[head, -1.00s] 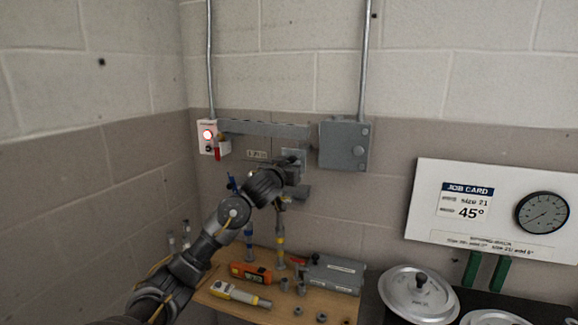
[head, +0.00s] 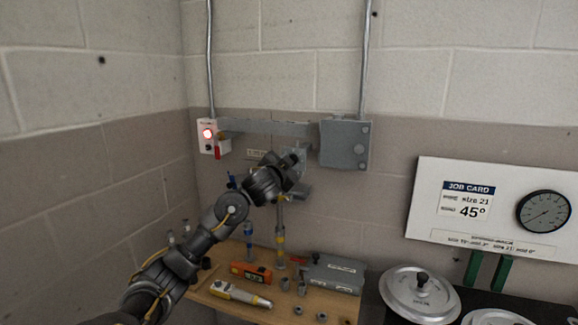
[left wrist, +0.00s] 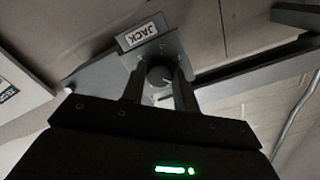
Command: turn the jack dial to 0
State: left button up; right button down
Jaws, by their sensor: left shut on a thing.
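The jack dial (left wrist: 158,75) is a dark round knob with a light pointer mark, on a grey plate under a label reading JACK (left wrist: 143,33) in the left wrist view. My left gripper (left wrist: 160,90) has its two fingers on either side of the knob and is shut on it. In the head view my left gripper (head: 290,165) is at the wall fixture, and its wrist hides the dial. The number at the pointer is too small to read. My right gripper is not in view.
Below, a wooden table (head: 235,306) holds tools and small fittings. A job card board (head: 420,210) stands at right.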

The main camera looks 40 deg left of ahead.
pick_arm(q)
jog(key=m+b, duration=0.2)
jog(key=m, duration=0.5)
dwell(0.6)
jog(key=o, duration=1)
